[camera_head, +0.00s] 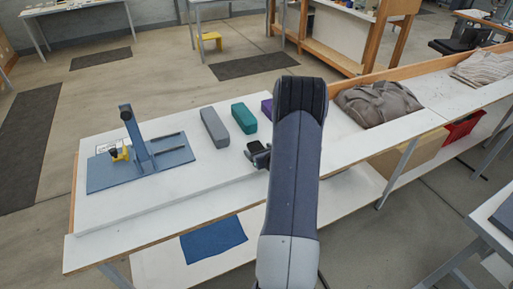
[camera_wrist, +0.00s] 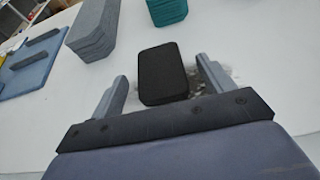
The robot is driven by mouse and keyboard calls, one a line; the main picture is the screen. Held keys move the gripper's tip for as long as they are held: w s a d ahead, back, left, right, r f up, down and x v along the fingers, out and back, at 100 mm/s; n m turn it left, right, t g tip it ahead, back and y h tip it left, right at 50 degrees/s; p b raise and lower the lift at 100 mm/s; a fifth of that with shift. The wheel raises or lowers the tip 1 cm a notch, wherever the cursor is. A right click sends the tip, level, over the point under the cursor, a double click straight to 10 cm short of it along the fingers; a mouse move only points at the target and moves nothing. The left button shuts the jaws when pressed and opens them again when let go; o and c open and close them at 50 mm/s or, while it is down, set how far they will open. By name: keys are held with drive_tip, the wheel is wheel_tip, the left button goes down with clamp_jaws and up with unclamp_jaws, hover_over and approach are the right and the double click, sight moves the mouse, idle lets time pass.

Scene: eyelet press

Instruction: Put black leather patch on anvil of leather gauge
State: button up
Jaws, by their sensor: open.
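The black leather patch (camera_wrist: 163,76) shows in the wrist view as a thick dark rectangle with rounded corners, on the white table. My gripper (camera_wrist: 161,92) is open, with one finger on each side of the patch; gaps show between the patch and both fingers. In the head view my gripper (camera_head: 258,156) is low over the table, and the patch cannot be told apart from it. A blue-grey device (camera_head: 137,150) with an upright column, a flat base plate and a yellow part stands at the left; I take it for the leather gauge. Its anvil is too small to make out.
A grey block (camera_head: 215,128), a teal block (camera_head: 244,118) and a partly hidden purple block (camera_head: 267,107) stand behind my gripper. White table lies clear between the device and my gripper.

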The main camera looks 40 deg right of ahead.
drive_tip(key=c, duration=1.1)
